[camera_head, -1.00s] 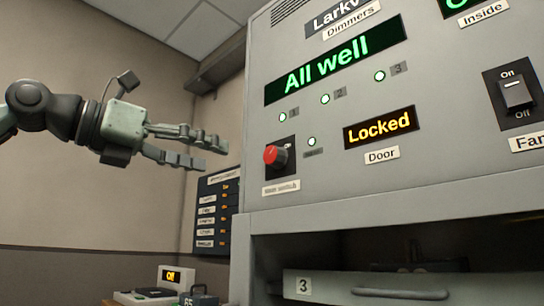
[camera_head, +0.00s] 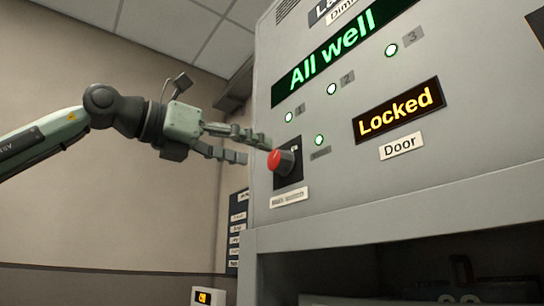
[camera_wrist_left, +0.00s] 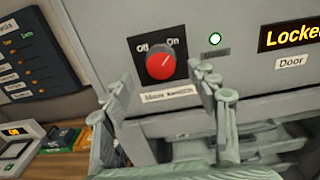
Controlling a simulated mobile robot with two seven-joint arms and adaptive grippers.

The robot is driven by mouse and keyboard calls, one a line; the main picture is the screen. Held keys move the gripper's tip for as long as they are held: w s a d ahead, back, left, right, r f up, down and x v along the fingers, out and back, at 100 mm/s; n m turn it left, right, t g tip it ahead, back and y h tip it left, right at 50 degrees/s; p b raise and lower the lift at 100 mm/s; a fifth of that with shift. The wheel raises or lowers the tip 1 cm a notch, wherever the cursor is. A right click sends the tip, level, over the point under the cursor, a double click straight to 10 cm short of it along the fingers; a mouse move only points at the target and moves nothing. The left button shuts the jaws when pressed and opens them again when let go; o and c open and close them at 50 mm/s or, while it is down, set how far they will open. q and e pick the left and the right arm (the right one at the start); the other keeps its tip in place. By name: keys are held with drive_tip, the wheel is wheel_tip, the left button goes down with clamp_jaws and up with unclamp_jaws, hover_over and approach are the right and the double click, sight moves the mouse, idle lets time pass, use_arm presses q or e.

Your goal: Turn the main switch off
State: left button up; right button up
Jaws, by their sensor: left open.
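The main switch (camera_head: 282,161) is a red rotary knob on a black plate, low at the left of the grey cabinet front. In the left wrist view the red knob (camera_wrist_left: 160,66) sits below the words Off and On, and its pale pointer mark leans up and right, toward On. My left gripper (camera_head: 258,149) is open, with its fingers reaching toward the knob from the left. In the left wrist view the open fingers (camera_wrist_left: 166,88) stand on either side below the knob, with nothing between them. My right gripper is not in view.
The cabinet's display (camera_head: 334,61) reads All well in green, and a sign (camera_head: 398,110) reads Locked above a Door label. Small lit lamps sit near the knob. A dark labelled panel (camera_wrist_left: 31,52) and a bench with several items lie left of the cabinet.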

sight(273, 158)
use_arm(q)
drive_tip(key=x, duration=0.5)
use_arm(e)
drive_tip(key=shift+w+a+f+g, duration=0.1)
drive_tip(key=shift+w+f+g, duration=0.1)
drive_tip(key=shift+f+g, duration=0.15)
use_arm(q)
drive_tip(key=c, duration=1.2)
drive_tip(key=shift+o, duration=0.2)
